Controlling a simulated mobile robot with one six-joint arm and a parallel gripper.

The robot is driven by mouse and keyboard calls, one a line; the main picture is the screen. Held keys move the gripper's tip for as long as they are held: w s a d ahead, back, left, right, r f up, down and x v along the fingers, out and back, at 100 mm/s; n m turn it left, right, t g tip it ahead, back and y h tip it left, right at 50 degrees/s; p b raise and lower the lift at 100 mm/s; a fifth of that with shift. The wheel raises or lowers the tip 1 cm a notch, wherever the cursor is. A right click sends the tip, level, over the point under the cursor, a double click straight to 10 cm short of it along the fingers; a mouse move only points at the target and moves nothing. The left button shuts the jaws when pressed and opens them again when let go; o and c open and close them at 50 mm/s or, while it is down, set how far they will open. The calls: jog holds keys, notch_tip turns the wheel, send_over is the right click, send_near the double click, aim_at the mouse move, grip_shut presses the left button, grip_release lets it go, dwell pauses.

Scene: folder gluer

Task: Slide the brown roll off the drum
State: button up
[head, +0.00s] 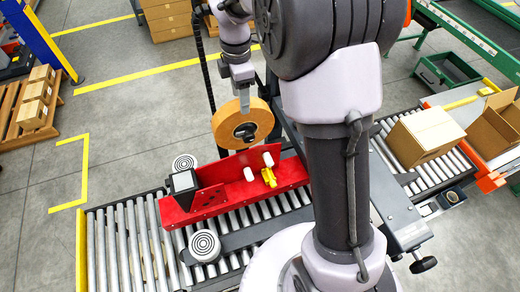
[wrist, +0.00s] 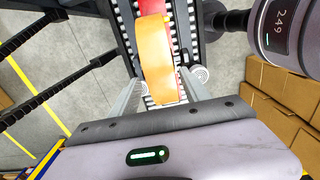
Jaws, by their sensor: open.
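The brown roll (head: 228,117) is a wide tan tape ring standing upright above the red machine part, with the dark drum (head: 246,132) showing at its centre. My gripper (head: 243,101) is above the roll and pointing down at its upper edge. In the wrist view the roll (wrist: 157,60) lies between the two fingers of my open gripper (wrist: 159,78). The fingers look apart from its sides, though contact is hard to tell. The drum is hidden by the roll in the wrist view.
A red bracket (head: 222,188) with white rollers and a yellow clip sits under the roll, across the roller conveyor (head: 133,245). Round grey-topped knobs (head: 205,245) flank it. A carton (head: 425,135) sits on the right conveyor. Open floor (head: 130,115) lies to the left.

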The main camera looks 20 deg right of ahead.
jog(key=shift+f+b, duration=1.7)
jog(key=shift+f, duration=0.2)
jog(key=shift+f, duration=0.1)
jog(key=shift+f+b, duration=0.5)
jog(key=shift+f, duration=0.3)
jog(key=shift+p, duration=0.3)
grip_shut()
